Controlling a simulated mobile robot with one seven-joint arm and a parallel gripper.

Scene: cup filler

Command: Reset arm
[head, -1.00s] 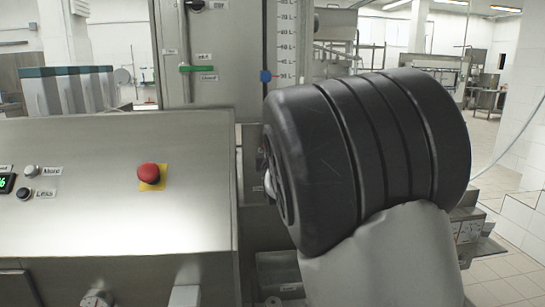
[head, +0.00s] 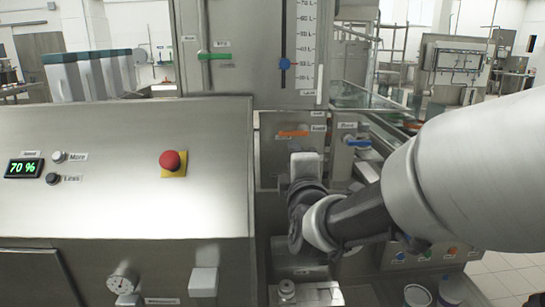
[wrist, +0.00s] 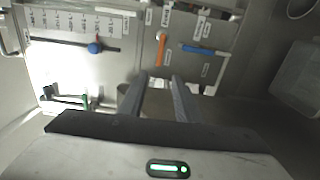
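My arm (head: 470,175) reaches in from the right in the head view and folds in front of the machine. My gripper (wrist: 158,78) shows in the wrist view with its two fingers apart and nothing between them. Its fingers point towards the machine's front panel, which has an orange handle (wrist: 161,48) and a blue handle (wrist: 205,50). These handles also show in the head view, orange (head: 293,133) and blue (head: 357,142). The fingertips cannot be made out in the head view. I see no contact between the fingers and the handles.
A green handle (head: 214,56) and a blue slider knob (head: 285,63) sit on the upright cabinet. Tiled floor shows at lower right.

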